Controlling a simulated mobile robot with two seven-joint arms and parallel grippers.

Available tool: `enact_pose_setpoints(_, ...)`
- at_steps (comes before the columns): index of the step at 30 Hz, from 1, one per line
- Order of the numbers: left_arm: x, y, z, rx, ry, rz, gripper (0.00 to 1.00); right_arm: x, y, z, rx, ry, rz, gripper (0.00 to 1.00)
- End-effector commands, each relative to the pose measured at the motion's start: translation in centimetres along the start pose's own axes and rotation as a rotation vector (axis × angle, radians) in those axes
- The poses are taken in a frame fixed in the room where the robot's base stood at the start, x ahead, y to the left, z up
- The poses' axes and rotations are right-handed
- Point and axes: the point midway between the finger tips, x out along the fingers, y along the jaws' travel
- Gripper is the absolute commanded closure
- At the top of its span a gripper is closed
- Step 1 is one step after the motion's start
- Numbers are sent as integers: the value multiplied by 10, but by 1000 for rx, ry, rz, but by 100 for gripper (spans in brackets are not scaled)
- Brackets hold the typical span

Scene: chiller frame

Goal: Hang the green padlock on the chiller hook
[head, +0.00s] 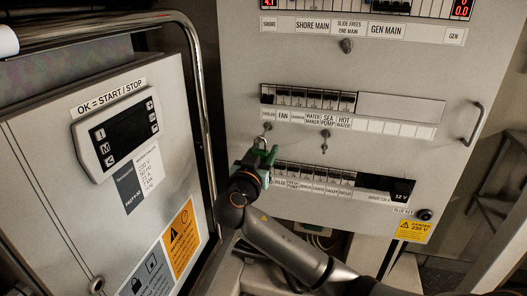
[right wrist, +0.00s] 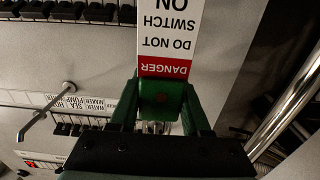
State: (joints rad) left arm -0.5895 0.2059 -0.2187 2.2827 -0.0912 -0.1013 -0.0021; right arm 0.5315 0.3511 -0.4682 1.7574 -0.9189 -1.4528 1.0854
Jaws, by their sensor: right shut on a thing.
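The green padlock (right wrist: 160,98) is between the two fingers of my right gripper (right wrist: 158,112) in the right wrist view, which looks upside down. Its metal shackle (right wrist: 155,127) shows in part above the dark gripper body. In the head view my right gripper (head: 262,160) holds the padlock close to the panel, with the shackle (head: 261,144) pointing up. The chiller hook (head: 267,127) is just above the shackle, below the chiller label. I cannot tell whether they touch. My left gripper is not in view.
A second hook (head: 325,136) sticks out to the right; it also shows in the right wrist view (right wrist: 45,112). A white and red danger tag (right wrist: 168,40) is beside the padlock. Switch rows (head: 308,98) lie above. A metal rail (head: 195,75) stands left.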

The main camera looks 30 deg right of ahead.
Motion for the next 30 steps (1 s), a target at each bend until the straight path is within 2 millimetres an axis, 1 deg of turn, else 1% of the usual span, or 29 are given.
enact_pose_setpoints(1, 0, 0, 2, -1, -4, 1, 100, 0, 0, -1, 1, 2, 0, 100)
enact_pose_setpoints(2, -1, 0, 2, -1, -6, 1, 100, 0, 0, -1, 1, 2, 0, 51)
enact_pose_setpoints(10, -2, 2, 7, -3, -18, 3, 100, 0, 0, 0, 1, 1, 0, 20)
enact_pose_setpoints(11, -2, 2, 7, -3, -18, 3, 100, 0, 0, 0, 1, 1, 0, 18)
enact_pose_setpoints(18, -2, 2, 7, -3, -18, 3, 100, -1, 0, 1, -1, -1, 0, 18)
enact_pose_setpoints(21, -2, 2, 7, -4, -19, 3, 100, -6, -1, 1, 0, -2, -2, 18)
enact_pose_setpoints(23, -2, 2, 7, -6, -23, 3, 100, -14, -1, 1, 1, -2, -4, 18)
enact_pose_setpoints(26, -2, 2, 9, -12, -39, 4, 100, -32, -1, 1, 2, -4, -4, 18)
enact_pose_setpoints(30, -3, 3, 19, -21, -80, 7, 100, -64, -1, 1, 3, -5, -5, 18)
